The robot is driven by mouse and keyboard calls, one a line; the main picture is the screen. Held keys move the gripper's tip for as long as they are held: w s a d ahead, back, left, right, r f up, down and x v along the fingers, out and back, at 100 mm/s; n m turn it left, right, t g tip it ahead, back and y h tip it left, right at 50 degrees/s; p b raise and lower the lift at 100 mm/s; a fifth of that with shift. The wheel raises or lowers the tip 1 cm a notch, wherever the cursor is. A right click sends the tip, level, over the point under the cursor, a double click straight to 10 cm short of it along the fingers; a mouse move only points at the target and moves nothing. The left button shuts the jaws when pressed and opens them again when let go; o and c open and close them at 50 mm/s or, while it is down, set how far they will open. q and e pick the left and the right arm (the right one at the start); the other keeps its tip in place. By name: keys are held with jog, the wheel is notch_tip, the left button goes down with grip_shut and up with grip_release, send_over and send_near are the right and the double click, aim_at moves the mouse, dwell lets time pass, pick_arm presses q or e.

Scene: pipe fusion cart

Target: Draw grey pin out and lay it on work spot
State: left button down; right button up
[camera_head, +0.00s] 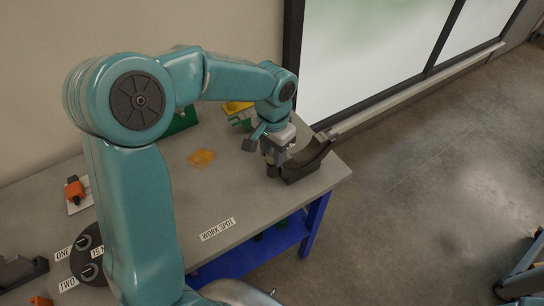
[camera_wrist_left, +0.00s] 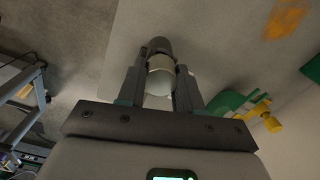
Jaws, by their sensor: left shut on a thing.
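My left gripper (camera_head: 274,160) is low over the right end of the table, beside a dark curved cradle (camera_head: 312,160). In the left wrist view my left gripper (camera_wrist_left: 159,85) is shut on the grey pin (camera_wrist_left: 159,88), whose pale rounded end shows between the fingers. A darker cylindrical part lies beyond it. I cannot tell whether the pin is still seated in anything. The work spot is marked by a white label (camera_head: 217,229) near the table's front edge; the surface around it is bare. My right gripper is not in view.
An orange patch (camera_head: 202,158) lies mid-table. Green pieces (camera_head: 183,121) and a yellow piece (camera_head: 238,107) stand at the back. A dark disc with knobs (camera_head: 88,240) and an orange item (camera_head: 75,190) are at left.

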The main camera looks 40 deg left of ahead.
pick_arm(q)
jog(key=shift+w+r+p, duration=0.1)
jog(key=shift+r+p, duration=0.45)
jog(key=shift+r, duration=0.35)
jog(key=shift+r+p, duration=1.7)
jog(key=shift+r, duration=0.55)
jog(key=shift+d+f, duration=0.1)
